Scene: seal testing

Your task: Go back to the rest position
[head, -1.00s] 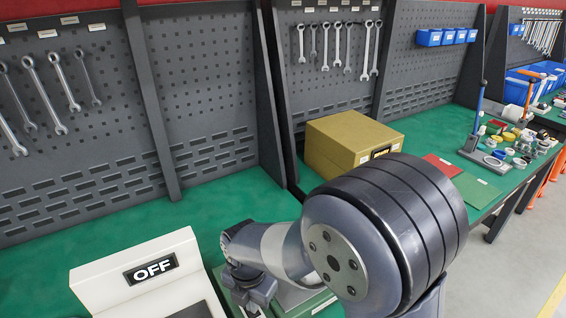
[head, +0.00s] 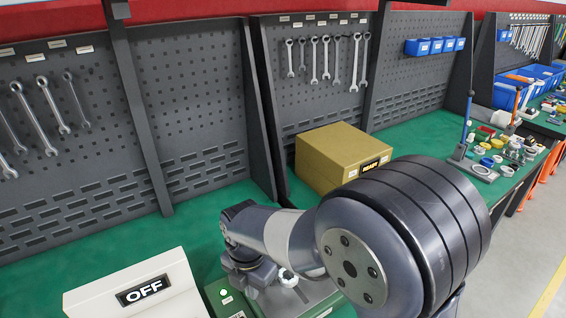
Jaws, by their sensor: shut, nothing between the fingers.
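My arm reaches from the bottom right towards the middle of the head view, with its large round joint in front. My gripper (head: 258,281) is at the far end of the arm, low over the green bench. It is small and partly hidden, and looks shut and empty. It is beside a green-grey device (head: 295,297) with a white knob; I cannot tell whether they touch. A white box with an OFF display (head: 142,290) is to its left.
A yellow box with a READY display (head: 345,157) stands behind my arm. Small parts and a stand (head: 470,160) are on the bench at right. Pegboards with wrenches (head: 190,100) line the back. The green bench top (head: 100,250) is clear between the white box and pegboards.

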